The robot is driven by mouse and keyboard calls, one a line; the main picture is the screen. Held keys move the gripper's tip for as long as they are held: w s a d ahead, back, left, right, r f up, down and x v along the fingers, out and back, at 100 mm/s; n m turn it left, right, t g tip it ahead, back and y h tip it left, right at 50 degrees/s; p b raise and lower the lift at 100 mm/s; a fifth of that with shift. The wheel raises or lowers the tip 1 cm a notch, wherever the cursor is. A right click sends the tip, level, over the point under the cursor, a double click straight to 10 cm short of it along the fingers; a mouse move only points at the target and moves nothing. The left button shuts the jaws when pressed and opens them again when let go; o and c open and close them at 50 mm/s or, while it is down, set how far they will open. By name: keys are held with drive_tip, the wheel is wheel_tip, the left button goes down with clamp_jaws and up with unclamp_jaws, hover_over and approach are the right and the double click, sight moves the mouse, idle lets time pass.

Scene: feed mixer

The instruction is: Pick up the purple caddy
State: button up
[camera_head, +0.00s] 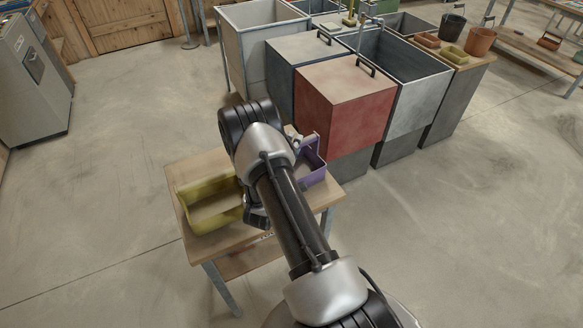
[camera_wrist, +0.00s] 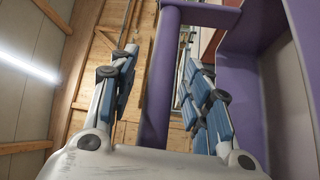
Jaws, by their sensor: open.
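The purple caddy (camera_head: 314,174) stands on a small wooden table, partly hidden behind my arm in the head view. In the wrist view its purple wall (camera_wrist: 228,100) fills the right side, and a purple bar (camera_wrist: 158,85) of it runs up between my fingers. My gripper (camera_wrist: 163,75) is open, with one finger on each side of this bar. I see no clear contact between the fingers and the bar. The head view hides most of my gripper behind the arm.
A yellow open bin (camera_head: 213,222) sits left of the caddy on the same wooden table (camera_head: 232,240). A red-fronted box (camera_head: 345,112) and other large grey bins stand just behind. Brown pots (camera_head: 480,41) and small trays are at the upper right.

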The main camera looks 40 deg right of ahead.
clamp_jaws()
idle(0.5)
